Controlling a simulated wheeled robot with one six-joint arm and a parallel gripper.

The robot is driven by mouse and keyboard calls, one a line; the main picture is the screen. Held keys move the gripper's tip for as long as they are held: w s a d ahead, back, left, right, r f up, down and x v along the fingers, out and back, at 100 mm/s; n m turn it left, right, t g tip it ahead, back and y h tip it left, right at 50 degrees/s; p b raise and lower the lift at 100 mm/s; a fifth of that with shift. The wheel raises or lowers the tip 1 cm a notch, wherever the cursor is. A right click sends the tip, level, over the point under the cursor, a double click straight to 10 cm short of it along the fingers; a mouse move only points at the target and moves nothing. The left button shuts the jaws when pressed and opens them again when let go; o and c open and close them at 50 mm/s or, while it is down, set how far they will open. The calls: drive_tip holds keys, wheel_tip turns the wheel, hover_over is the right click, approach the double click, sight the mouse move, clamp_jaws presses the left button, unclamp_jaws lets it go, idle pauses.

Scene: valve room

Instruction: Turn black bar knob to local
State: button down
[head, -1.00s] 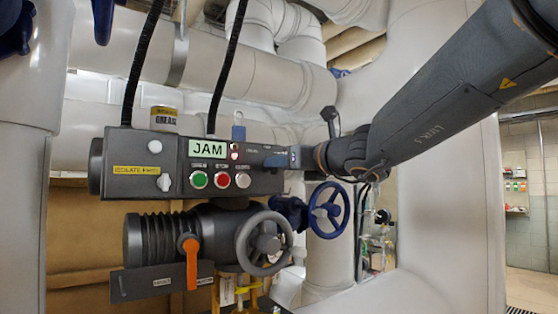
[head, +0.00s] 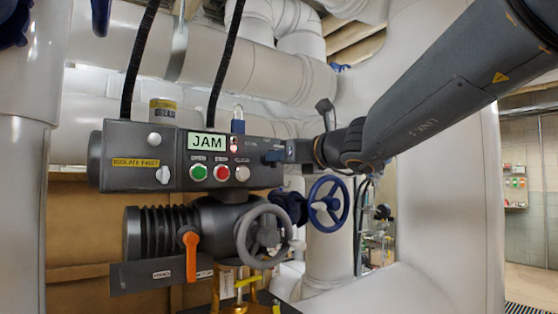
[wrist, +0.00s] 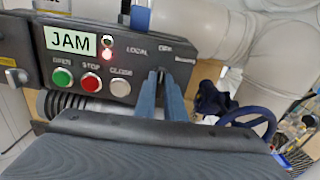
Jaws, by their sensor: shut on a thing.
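The dark actuator box (head: 130,150) carries the knob at the right end of its front face. My gripper (head: 272,156) reaches that end from the right. In the wrist view, my gripper's two blue fingers (wrist: 162,95) are shut around the black bar knob (wrist: 161,73), of which only a small part shows between the tips. The labels LOCAL (wrist: 137,50), OFF and one blurred, probably REMOTE, lie around the knob from left to right. The fingers hide the bar's exact direction. In the head view the gripper covers the knob.
A lit JAM display (head: 207,142) sits above green, red and grey buttons (wrist: 90,82). A red lamp (wrist: 107,54) glows beside the display. A blue padlock (head: 238,124) stands on the box. Below are a grey handwheel (head: 262,237), a blue handwheel (head: 328,204) and an orange lever (head: 191,255).

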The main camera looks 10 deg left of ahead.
drive_tip(key=n+b, duration=0.5)
drive_tip(key=b, duration=0.2)
drive_tip(key=n+b, duration=0.6)
drive_tip(key=b, duration=0.1)
drive_tip(key=shift+s+a+f, duration=0.1)
drive_tip(key=shift+f, duration=0.1)
drive_tip(key=shift+n, duration=0.3)
drive_tip(key=c, duration=1.8)
unclamp_jaws()
drive_tip(key=shift+c, duration=0.2)
